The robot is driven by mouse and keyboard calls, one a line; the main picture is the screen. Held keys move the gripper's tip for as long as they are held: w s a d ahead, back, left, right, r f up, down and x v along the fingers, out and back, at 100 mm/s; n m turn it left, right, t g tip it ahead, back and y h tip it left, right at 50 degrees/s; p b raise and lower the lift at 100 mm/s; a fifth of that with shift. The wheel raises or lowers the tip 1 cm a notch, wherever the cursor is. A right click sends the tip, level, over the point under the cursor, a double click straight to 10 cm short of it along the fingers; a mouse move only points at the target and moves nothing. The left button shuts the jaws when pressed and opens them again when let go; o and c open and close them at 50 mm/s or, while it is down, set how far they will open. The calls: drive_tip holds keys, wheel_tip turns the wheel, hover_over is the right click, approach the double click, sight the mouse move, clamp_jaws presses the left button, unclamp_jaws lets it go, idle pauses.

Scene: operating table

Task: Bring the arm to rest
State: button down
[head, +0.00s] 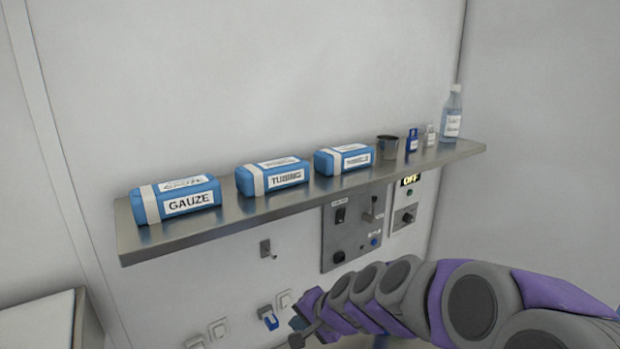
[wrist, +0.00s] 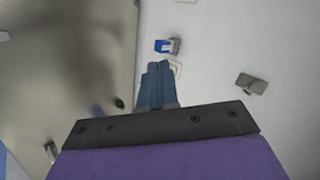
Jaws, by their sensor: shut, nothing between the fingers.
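My arm (head: 395,290) reaches in from the lower right of the head view, below the shelf, with its purple and grey links bent toward the left. Its far end is low in the picture, near the wall, and the fingers are hard to make out there. In the wrist view my gripper (wrist: 157,66) shows its two blue-grey fingers together, shut and empty. The fingertips appear just below a small blue and white wall fitting (wrist: 166,46); I cannot tell whether they touch it.
A metal shelf (head: 225,221) holds blue packs marked GAUZE (head: 176,199) and TUBING (head: 272,177), a third pack (head: 343,159), a metal cup (head: 388,147) and bottles (head: 452,115). Below are a control panel (head: 352,232), a hook (head: 267,249) and sockets (head: 217,329).

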drive_tip(key=s+d+n+g+h, duration=0.2)
drive_tip(key=s+d, duration=0.3)
drive_tip(key=s, duration=0.6)
drive_tip(key=s+d+f+n+g+h, duration=0.1)
drive_tip(key=s+d, duration=0.4)
drive_tip(key=s, duration=0.6)
drive_tip(key=s+d+n+g+h, duration=0.3)
drive_tip(key=s+d, duration=0.3)
drive_tip(key=s, duration=0.6)
drive_tip(key=shift+f+n+g, duration=0.15)
drive_tip(key=shift+n+g, duration=0.15)
drive_tip(key=shift+g, duration=0.4)
